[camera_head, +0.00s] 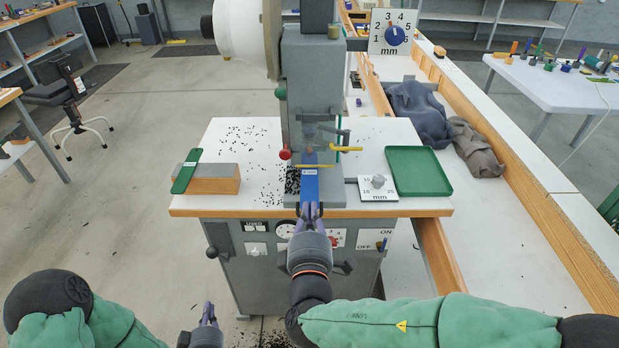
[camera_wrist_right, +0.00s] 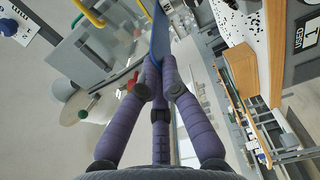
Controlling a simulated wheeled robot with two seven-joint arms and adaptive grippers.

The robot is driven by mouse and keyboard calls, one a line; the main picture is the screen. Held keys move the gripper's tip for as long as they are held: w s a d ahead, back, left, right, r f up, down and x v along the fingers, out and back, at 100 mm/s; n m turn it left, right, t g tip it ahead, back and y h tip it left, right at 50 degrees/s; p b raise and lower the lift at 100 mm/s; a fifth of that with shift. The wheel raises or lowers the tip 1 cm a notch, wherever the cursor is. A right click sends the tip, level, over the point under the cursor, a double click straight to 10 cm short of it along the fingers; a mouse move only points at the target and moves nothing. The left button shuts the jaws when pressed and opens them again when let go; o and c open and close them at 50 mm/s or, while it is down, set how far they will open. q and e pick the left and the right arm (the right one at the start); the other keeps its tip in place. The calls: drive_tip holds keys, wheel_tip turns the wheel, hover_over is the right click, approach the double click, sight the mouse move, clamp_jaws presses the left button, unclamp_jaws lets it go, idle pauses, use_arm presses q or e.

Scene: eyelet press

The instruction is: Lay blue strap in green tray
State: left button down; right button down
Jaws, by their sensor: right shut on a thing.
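The blue strap (camera_head: 309,184) lies lengthwise at the press (camera_head: 312,100), with its far end under the press head. My right gripper (camera_head: 309,211) is shut on its near end; in the right wrist view the fingers pinch the strap (camera_wrist_right: 160,38). The green tray (camera_head: 418,188) lies empty on the right of the press table, apart from the strap. My left gripper (camera_head: 208,312) hangs low in front of the table, away from everything; its fingers are too small to tell whether they are open.
A green strip lies on a wooden block (camera_head: 214,180) at the table's left. A dial plate (camera_head: 378,189) stands between press and tray. Yellow and red-knobbed levers (camera_head: 285,154) stick out of the press. Black specks litter the table. Grey cloths (camera_head: 420,112) lie in the wooden-edged bench at right.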

drive_tip(key=shift+r+b, duration=0.15)
drive_tip(key=shift+b, duration=0.15)
drive_tip(key=shift+s, duration=0.1)
drive_tip(key=s, duration=1.3)
drive_tip(key=shift+s, duration=0.4)
idle(1.1)
idle(0.4)
